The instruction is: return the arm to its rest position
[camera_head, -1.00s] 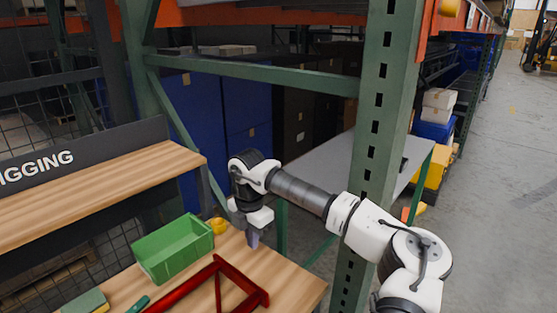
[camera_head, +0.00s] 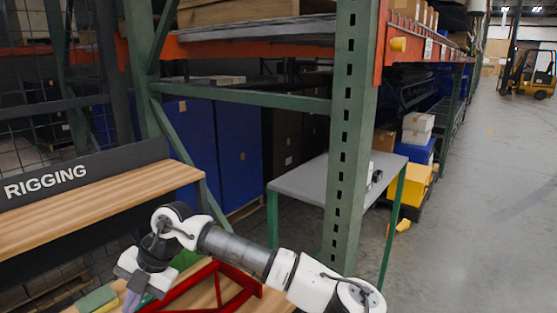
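My arm reaches in from the bottom right over the wooden workbench (camera_head: 271,302). My gripper (camera_head: 131,296) is at the lower left, low in the picture and pointing down, in front of the green bin (camera_head: 187,259). Its fingers show only as a small purplish-grey part near the bottom edge, and whether they are apart or shut is not clear. No held object can be made out. My gripper and wrist hide most of the bin. My forearm passes in front of the bench and the rack.
A red frame (camera_head: 212,270) lies on the bench beside my wrist. A green block (camera_head: 96,299) lies at the bench's left. A wooden shelf with the RIGGING sign (camera_head: 46,183) is behind. A green rack upright (camera_head: 346,150) and grey table (camera_head: 312,181) stand to the right.

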